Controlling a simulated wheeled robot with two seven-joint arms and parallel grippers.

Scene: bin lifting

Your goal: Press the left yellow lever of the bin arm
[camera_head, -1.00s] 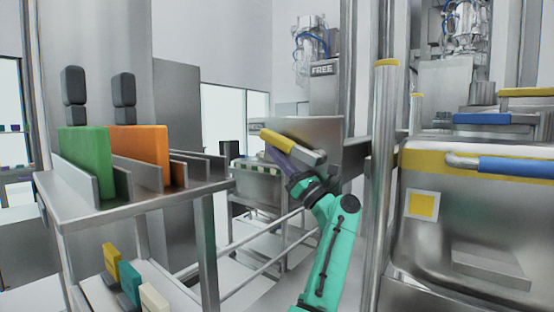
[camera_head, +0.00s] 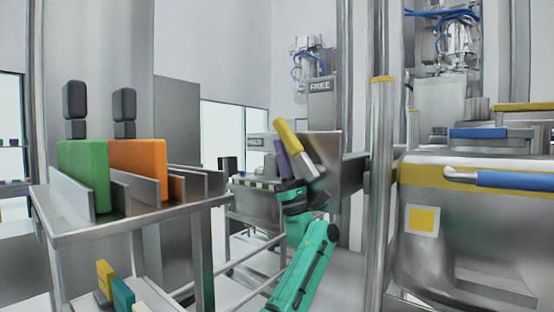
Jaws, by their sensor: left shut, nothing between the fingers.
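My left gripper (camera_head: 293,147) is at the end of the green arm in the middle of the view, pointing up and slightly left. Yellow, grey and purple parts show at its end. It is shut and empty, held in the air in front of a grey metal panel. A steel bin (camera_head: 470,245) stands at the right, with a yellow band and a yellow square on its side. A yellow bar (camera_head: 524,106) lies at its upper right. I cannot tell which yellow part is the left lever. My right gripper is out of view.
A vertical steel post (camera_head: 381,200) with a yellow cap stands between my left arm and the bin. A blue handle (camera_head: 515,180) sticks out from the bin. At the left, a metal rack (camera_head: 140,219) holds a green board (camera_head: 83,172) and an orange board (camera_head: 138,165).

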